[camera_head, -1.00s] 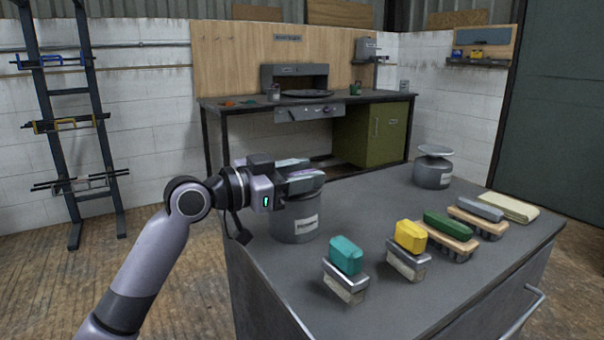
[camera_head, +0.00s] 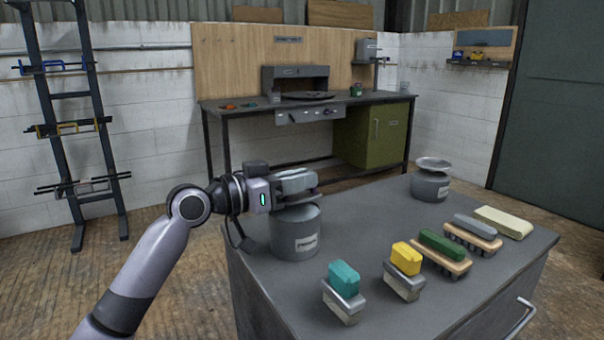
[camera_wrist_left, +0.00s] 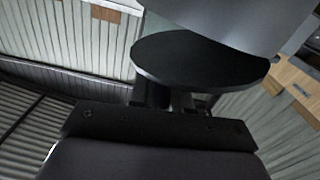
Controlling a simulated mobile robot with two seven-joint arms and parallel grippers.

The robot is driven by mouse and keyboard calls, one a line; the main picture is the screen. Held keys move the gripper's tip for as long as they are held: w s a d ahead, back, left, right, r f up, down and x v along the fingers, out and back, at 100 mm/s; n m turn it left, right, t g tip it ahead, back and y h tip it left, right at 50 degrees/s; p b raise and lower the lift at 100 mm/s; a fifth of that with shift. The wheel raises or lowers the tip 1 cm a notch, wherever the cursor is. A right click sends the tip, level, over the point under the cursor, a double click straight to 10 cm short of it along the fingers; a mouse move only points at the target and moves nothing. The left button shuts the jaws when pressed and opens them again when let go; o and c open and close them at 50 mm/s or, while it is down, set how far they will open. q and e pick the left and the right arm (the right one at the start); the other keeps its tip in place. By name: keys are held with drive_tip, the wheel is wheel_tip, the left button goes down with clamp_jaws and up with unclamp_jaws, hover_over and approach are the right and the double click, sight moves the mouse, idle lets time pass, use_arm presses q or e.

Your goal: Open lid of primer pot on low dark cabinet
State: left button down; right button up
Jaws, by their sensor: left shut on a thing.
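A grey cylindrical pot (camera_head: 296,236) with a pale label stands upright at the left end of the low dark cabinet (camera_head: 400,215); the label is too small to read surely. My left gripper (camera_head: 300,183) is just above the pot, reaching in from the left. It is shut on the pot's dark round lid, whose thin edge shows below the fingers. In the left wrist view the dark lid disc (camera_wrist_left: 200,62) lies beyond the fingers, with a grey surface above it. The exact gap between lid and pot is hard to tell. My right gripper is not in view.
A second grey pot-like thing (camera_head: 430,186) with a wide dish-like top stands at the back right of the cabinet. Blocks in teal (camera_head: 344,278), yellow (camera_head: 407,257), green (camera_head: 442,243) and grey (camera_head: 475,227) line the front. The cabinet's middle top is clear.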

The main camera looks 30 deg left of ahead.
use_arm(q)
drive_tip(key=a+r+n+p, duration=0.1)
drive_tip(key=n, duration=0.1)
drive_tip(key=w+a+r+n+p, duration=0.1)
drive_tip(key=n+p, duration=0.1)
drive_tip(key=shift+w+a+r+p, duration=0.15)
drive_tip(key=shift+w+r+p, duration=0.05)
drive_tip(key=shift+p, duration=0.1)
drive_tip(key=shift+w+a+r+n+p, duration=0.3)
drive_tip(key=shift+a+n+p, duration=0.35)
drive_tip(key=shift+n, duration=0.25)
drive_tip(key=shift+w+a+r+n+p, duration=0.15)
drive_tip(key=shift+w+a+n+p, duration=0.3)
drive_tip(key=shift+n, duration=0.45)
drive_tip(key=shift+w+a+n+p, duration=0.3)
drive_tip(key=shift+a+n+p, duration=0.35)
drive_tip(key=shift+n, duration=0.25)
drive_tip(key=shift+w+a+f+n+p, duration=0.35)
drive_tip(key=shift+a+n, duration=0.35)
drive_tip(key=shift+n, duration=0.35)
drive_tip(key=shift+w+a+f+n+p, duration=0.25)
drive_tip(key=shift+w+a+n, duration=0.35)
drive_tip(key=shift+n, duration=0.5)
drive_tip(key=shift+w+a+f+n+p, duration=0.2)
drive_tip(key=shift+w+a+n+p, duration=0.1)
drive_tip(key=shift+a+n, duration=0.65)
drive_tip(key=shift+d+f, duration=0.1)
drive_tip(key=shift+d, duration=0.05)
